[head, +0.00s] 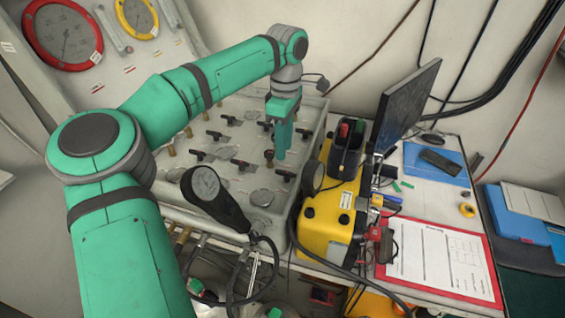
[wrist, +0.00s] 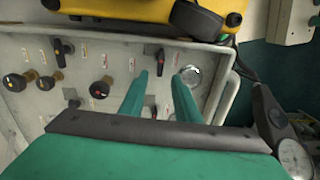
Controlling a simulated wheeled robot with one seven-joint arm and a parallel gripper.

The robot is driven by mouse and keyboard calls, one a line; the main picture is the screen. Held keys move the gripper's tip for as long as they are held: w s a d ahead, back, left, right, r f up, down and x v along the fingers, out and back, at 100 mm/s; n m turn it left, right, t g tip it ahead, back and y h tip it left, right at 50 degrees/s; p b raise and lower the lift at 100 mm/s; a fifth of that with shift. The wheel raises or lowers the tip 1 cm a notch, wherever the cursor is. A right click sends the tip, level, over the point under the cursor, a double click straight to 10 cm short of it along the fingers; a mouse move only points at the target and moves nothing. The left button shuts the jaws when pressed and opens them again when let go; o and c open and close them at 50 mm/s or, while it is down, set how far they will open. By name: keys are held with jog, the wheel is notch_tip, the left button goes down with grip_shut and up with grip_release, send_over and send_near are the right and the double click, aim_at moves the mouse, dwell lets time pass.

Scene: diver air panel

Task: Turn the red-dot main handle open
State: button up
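My gripper (head: 280,157) points down over the valve panel (head: 225,106). In the wrist view my gripper (wrist: 160,76) shows two teal fingers spread apart, with nothing held. A black handle with a red mark (wrist: 151,108) shows between the fingers, partly hidden; it looks to be the red-marked handle in the head view (head: 240,164), left of the fingertips. Another black handle (wrist: 160,62) lies just beyond the tips. A round black knob with an orange-red dot (wrist: 98,90) is to the left. I cannot tell whether the fingers touch any handle.
A yellow case (head: 326,215) stands along the panel's right side. A black hand-held gauge (head: 214,198) sticks up at the near edge, with a hose. Several other handles and knobs crowd the panel. A monitor (head: 405,103) and red clipboard (head: 440,262) are farther right.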

aim_at(283, 171)
notch_tip(283, 171, down, 7)
jog(key=shift+s+a+f, duration=0.1)
jog(key=shift+s+f, duration=0.05)
dwell(0.4)
grip_shut()
